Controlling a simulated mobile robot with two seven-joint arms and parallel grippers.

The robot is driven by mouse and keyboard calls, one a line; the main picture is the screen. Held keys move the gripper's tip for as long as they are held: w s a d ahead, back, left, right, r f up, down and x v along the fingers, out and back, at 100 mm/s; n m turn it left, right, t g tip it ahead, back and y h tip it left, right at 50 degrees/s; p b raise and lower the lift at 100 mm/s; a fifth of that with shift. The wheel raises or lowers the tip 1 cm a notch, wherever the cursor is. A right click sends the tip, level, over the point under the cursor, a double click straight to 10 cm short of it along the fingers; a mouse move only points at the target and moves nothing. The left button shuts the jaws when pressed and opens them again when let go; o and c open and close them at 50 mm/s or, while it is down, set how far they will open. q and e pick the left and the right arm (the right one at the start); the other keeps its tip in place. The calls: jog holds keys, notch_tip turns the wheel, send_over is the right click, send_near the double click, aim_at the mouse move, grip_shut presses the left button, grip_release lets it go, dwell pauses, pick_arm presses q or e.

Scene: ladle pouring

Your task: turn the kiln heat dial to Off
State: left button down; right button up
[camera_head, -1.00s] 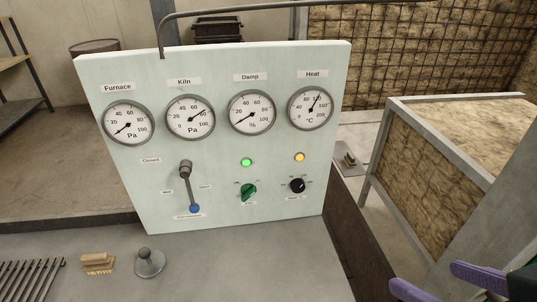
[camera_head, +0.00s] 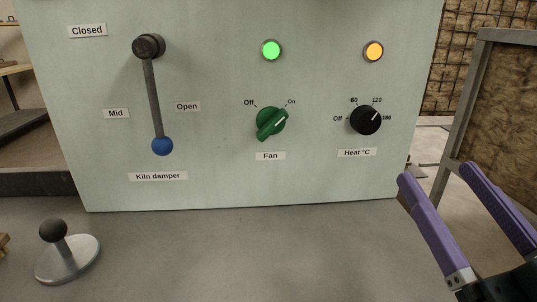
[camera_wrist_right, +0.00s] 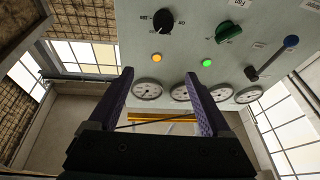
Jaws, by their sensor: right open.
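The heat dial (camera_head: 366,120) is a round black knob on the pale green panel (camera_head: 215,180), above the label "Heat °C". Marks Off, 60, 120 and 180 surround it. Its white line points up and right, between 120 and 180. An amber lamp (camera_head: 373,51) glows above it. My right gripper (camera_head: 436,173) has purple fingers, open and empty, below and right of the dial and apart from it. In the right wrist view the panel appears upside down; the dial (camera_wrist_right: 163,21) lies beyond the open fingers (camera_wrist_right: 157,70). My left gripper is out of view.
The green fan knob (camera_head: 271,123) is left of the dial, under a lit green lamp (camera_head: 271,50). The kiln damper lever (camera_head: 154,100) hangs further left. A metal stand with a black ball (camera_head: 67,258) is on the grey bench (camera_head: 260,255). A framed block (camera_head: 505,110) stands right.

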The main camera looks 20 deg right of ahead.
aim_at(370, 124)
jog(key=shift+t, duration=0.3)
jog(key=w, duration=0.4)
jog(key=w+d+b, duration=0.1)
jog(key=w, duration=0.4)
jog(key=w+d+b, duration=0.1)
jog(key=w, duration=0.4)
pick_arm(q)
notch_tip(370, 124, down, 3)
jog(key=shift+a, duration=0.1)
pick_arm(e)
jog(key=shift+w+r, duration=0.2)
jog(key=shift+w, duration=0.15)
jog(key=shift+c, duration=0.2)
grip_shut()
